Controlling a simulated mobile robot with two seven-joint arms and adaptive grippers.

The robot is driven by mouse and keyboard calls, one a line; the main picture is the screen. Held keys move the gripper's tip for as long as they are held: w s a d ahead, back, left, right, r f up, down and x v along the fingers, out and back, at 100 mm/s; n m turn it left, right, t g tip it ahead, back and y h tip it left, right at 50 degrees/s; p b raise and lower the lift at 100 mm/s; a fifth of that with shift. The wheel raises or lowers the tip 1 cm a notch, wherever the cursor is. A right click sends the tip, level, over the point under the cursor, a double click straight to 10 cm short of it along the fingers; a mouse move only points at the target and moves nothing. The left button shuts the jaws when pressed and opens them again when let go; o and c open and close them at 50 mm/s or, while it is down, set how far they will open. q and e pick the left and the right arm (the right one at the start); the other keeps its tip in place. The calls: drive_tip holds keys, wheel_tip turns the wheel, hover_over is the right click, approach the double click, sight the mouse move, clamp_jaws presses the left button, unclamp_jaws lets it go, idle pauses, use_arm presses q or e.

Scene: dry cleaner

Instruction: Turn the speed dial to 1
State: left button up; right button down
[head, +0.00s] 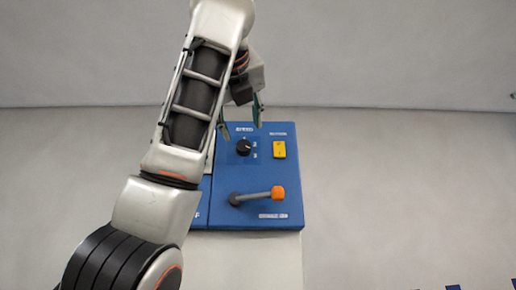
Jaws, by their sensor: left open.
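The speed dial (243,147) is a small black knob on the upper part of a blue control panel (285,178). A white label sits above it and small white marks stand at its right; its exact setting is too small to tell. My left gripper (242,117) is open, its green fingertips pointing down over the panel's top edge, just above the dial in the picture. No object shows between the fingers. My left arm covers the panel's left part. My right gripper is not in view.
A yellow switch (279,150) sits right of the dial. Below, a grey lever with an orange knob (278,193) points right. The panel rests on a pale stand (262,260). The floor at the right is clear apart from small blue things at the bottom right corner.

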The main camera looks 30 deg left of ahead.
sight(243, 145)
use_arm(q)
drive_tip(key=p+x, duration=0.1)
drive_tip(key=x, duration=0.2)
drive_tip(key=p+x, duration=0.2)
drive_tip(key=x, duration=0.1)
drive_tip(key=shift+w+a+r, duration=0.1)
drive_tip(key=shift+w+a, duration=0.05)
drive_tip(key=shift+a, duration=0.25)
drive_tip(key=shift+w+a, duration=0.25)
drive_tip(key=shift+w, duration=0.3)
drive_tip(key=c, duration=1.1)
